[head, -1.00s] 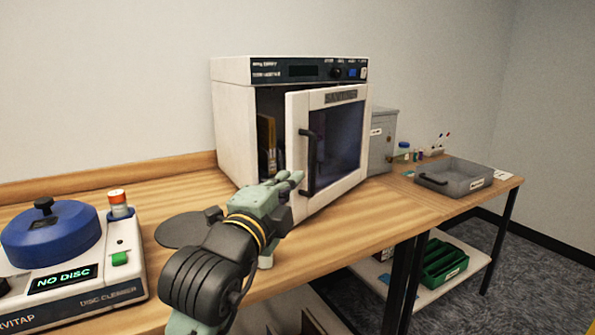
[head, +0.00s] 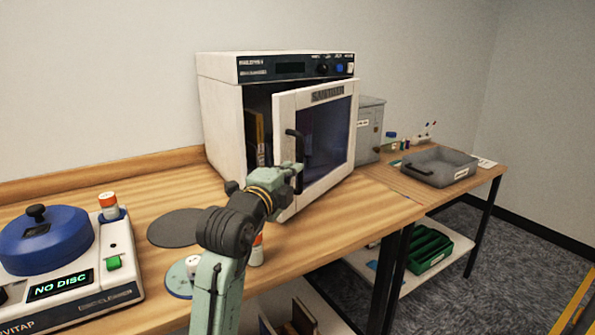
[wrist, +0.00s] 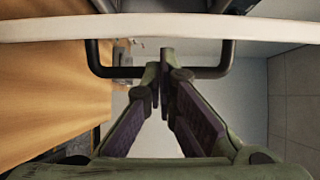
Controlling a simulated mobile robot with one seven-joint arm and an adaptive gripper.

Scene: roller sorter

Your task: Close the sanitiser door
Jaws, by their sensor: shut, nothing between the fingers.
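The sanitiser (head: 222,115) is a white box on the bench with a dark control strip on top. Its door (head: 312,96), white-framed with a dark window, stands partly open. It is hinged at the right, with a dark gap along its left side. A dark bar handle (head: 290,147) is near the door's left edge. My gripper (head: 298,170) is at the handle's lower part in the head view. In the wrist view my gripper (wrist: 163,72) is shut and empty, its tips overlapping the handle (wrist: 112,72) below the white door edge (wrist: 160,28); contact is unclear.
A disc cleaner (head: 85,290) with a blue lid stands at the left, beside a dark round mat (head: 172,229). A grey box (head: 368,130) and grey tray (head: 440,166) sit right of the sanitiser. A green crate (head: 430,250) is on the lower shelf.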

